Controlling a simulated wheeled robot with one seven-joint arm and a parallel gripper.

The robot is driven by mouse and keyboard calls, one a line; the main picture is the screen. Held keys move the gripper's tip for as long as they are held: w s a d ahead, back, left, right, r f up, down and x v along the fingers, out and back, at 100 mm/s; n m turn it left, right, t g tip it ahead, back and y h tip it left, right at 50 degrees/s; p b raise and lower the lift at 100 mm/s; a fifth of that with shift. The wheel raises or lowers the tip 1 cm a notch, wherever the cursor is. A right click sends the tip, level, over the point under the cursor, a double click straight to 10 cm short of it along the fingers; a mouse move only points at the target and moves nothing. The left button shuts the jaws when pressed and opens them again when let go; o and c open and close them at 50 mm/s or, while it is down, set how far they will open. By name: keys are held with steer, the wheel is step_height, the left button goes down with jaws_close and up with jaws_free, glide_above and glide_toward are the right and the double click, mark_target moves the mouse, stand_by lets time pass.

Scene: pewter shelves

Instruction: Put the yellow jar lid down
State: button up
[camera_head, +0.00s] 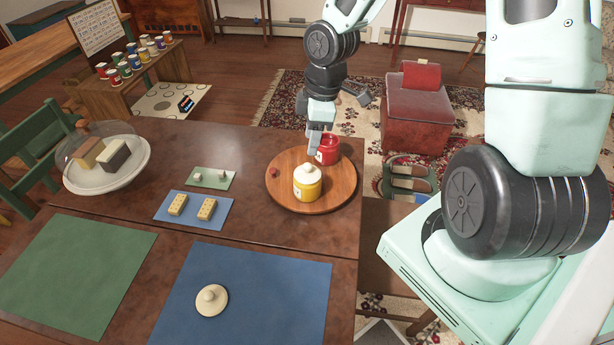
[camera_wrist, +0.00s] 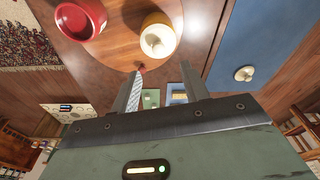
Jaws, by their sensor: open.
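A yellow jar (camera_head: 307,190) stands upright on a round wooden board, and it also shows in the wrist view (camera_wrist: 149,20). A cream lid (camera_head: 309,174) with a round knob sits on top of it; the lid also shows in the wrist view (camera_wrist: 158,42). A second cream knobbed lid (camera_head: 211,300) lies on the blue mat and shows in the wrist view (camera_wrist: 244,74). My gripper (camera_head: 315,150) is above the board, behind the yellow jar in the head view. In the wrist view its fingers (camera_wrist: 161,80) are apart with nothing held between them.
An open red jar (camera_head: 328,152) stands behind the yellow jar on the round board (camera_head: 340,190). A small red ball (camera_head: 274,172) lies at its left. The blue mat (camera_head: 275,290) and green mat (camera_head: 75,270) have free room. A glass-domed dish (camera_head: 140,170) stands at the left.

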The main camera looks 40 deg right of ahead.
mark_target(308, 164)
steer(key=f, duration=0.2)
steer(key=f+b, duration=0.1)
steer(key=f, duration=0.4)
steer(key=shift+w+a+f, duration=0.3)
steer(key=shift+f, duration=0.1)
jaws_close()
